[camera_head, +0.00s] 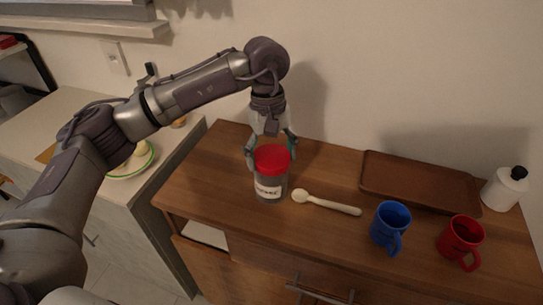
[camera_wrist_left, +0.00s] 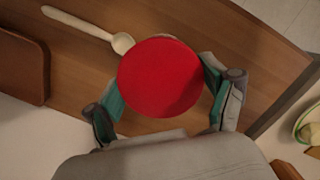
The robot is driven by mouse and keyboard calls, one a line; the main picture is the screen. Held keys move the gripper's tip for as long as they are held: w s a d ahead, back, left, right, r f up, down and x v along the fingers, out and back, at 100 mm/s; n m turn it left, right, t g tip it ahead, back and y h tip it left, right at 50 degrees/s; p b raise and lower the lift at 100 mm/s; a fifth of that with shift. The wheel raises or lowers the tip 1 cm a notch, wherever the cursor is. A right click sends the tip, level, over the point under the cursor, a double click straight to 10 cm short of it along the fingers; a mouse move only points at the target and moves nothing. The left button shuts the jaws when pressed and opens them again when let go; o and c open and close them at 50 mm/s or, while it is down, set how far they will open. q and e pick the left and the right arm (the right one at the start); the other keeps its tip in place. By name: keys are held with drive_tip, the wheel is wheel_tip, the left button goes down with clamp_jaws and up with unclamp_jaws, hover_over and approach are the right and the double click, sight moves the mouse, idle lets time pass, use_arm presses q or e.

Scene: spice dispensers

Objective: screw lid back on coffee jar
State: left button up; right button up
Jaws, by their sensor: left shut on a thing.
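The coffee jar (camera_head: 270,190) stands upright on the wooden cabinet top, with a white label on its front. The red lid (camera_head: 272,156) sits at the top of the jar; I cannot tell whether it is threaded on. In the left wrist view the lid (camera_wrist_left: 160,78) fills the middle and hides the jar below. My left gripper (camera_head: 271,150) comes down from above and is shut on the red lid, one finger on each side. In the left wrist view its fingers (camera_wrist_left: 163,100) flank the lid. My right gripper is not in view.
A wooden spoon (camera_head: 326,203) lies right of the jar. A brown tray (camera_head: 420,183), a blue mug (camera_head: 391,228), a red mug (camera_head: 461,242) and a white bottle (camera_head: 505,188) stand farther right. A bowl (camera_head: 133,160) is on the left counter, beyond a gap.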

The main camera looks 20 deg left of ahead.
use_arm(q)
drive_tip(key=m+b, duration=0.1)
drive_tip(key=m, duration=0.1)
drive_tip(key=m+b, duration=0.1)
drive_tip(key=m, duration=0.1)
drive_tip(key=shift+f+m+y+b, duration=0.2)
drive_tip(key=shift+m+y+b, duration=0.1)
drive_tip(key=shift+m, duration=0.1)
drive_tip(key=shift+m+b, duration=0.45)
drive_tip(key=shift+m, duration=0.75)
drive_tip(key=shift+r+m+y, duration=0.15)
drive_tip(key=shift+m+y, duration=0.15)
drive_tip(key=shift+m, duration=0.5)
drive_tip(key=shift+m+b, duration=0.7)
drive_tip(key=shift+m, duration=0.3)
drive_tip(key=m+b, duration=0.1)
drive_tip(key=m, duration=0.2)
drive_tip(key=shift+f+y, duration=0.2)
drive_tip(key=shift+y, duration=0.2)
drive_tip(key=m, duration=0.4)
drive_tip(key=shift+r, duration=0.1)
